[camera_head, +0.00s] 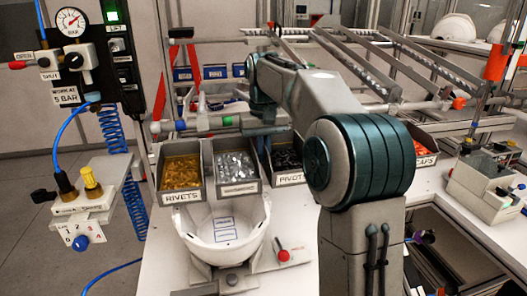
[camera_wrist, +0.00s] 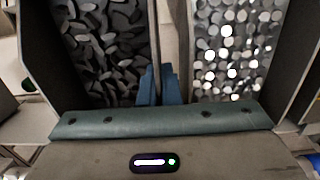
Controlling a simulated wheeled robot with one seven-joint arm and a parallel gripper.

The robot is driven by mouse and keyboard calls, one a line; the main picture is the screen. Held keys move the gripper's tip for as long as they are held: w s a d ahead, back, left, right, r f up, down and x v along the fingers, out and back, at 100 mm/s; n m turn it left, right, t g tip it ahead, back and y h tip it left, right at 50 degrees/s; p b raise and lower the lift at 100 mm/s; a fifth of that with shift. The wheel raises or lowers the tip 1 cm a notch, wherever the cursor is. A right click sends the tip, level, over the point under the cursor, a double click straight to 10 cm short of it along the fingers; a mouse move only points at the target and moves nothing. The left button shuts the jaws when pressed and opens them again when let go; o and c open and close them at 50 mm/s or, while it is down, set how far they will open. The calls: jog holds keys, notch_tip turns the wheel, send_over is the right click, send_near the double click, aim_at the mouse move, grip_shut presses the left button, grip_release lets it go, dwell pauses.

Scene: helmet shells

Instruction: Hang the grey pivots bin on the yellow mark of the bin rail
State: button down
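The grey pivots bin (camera_head: 289,160), labelled PIVOTS and filled with dark parts, stands right of the washer bin in the head view, partly behind my arm. In the wrist view the pivots bin's dark contents (camera_wrist: 105,50) fill the left side. My gripper (camera_wrist: 160,77) has its blue fingers close together at the wall between the dark parts and the silver parts. I cannot tell whether they press on the wall. In the head view the bin rail (camera_head: 200,124) runs behind the bins, with a green mark (camera_head: 228,121) showing. No yellow mark is clearly visible; my arm hides part of the rail.
The rivets bin (camera_head: 181,171) and the silver-part bin (camera_head: 236,168) stand side by side at left. The caps bin (camera_head: 421,146) is right of my arm. A white helmet shell (camera_head: 222,232) sits in front. A pressure panel and blue hoses stand at left.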

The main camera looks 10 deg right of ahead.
jog(key=c, duration=1.6)
grip_release()
jog(key=shift+o, duration=0.2)
